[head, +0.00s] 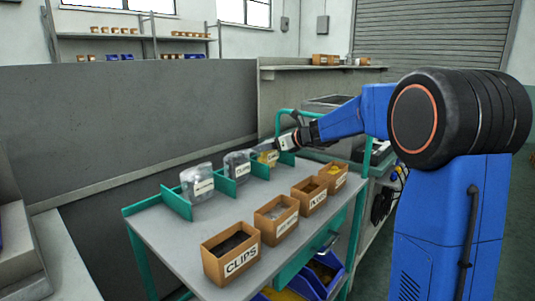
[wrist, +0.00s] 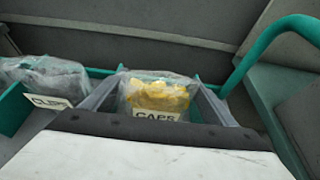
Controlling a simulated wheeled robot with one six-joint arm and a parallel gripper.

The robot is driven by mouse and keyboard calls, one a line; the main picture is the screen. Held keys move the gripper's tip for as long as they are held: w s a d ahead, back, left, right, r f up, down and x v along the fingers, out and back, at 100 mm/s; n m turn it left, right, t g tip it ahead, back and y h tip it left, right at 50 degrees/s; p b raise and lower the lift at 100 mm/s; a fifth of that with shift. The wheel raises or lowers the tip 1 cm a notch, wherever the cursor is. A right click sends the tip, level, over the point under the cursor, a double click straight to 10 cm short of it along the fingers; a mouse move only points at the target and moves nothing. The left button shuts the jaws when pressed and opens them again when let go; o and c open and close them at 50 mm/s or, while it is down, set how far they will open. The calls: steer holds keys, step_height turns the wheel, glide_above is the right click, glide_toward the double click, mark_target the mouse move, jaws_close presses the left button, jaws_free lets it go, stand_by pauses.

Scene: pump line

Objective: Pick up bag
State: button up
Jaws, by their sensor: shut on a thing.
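A clear bag with yellow contents and a CAPS label (wrist: 156,96) sits between the two fingers of my gripper (wrist: 152,100) in the wrist view. My gripper is shut on it. In the head view the caps bag (head: 267,156) is at the far end of the row of bags, and my gripper (head: 277,147) reaches it from the right. The bag still appears in its slot between teal dividers; I cannot tell whether it touches the table. A second clear bag (head: 237,163) and a third (head: 197,182) stand in the nearer slots. The second also shows in the wrist view (wrist: 45,82).
Cardboard bins line the table's front: a CLIPS bin (head: 222,263), then several more up to one with yellow contents (head: 340,183). A teal rail (wrist: 262,50) curves beside the bag on the right. A grey panel (head: 120,120) stands behind the table.

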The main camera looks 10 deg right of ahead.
step_height(320, 180, up, 10)
steer(key=shift+r, duration=0.1)
stand_by(0.4)
stand_by(1.6)
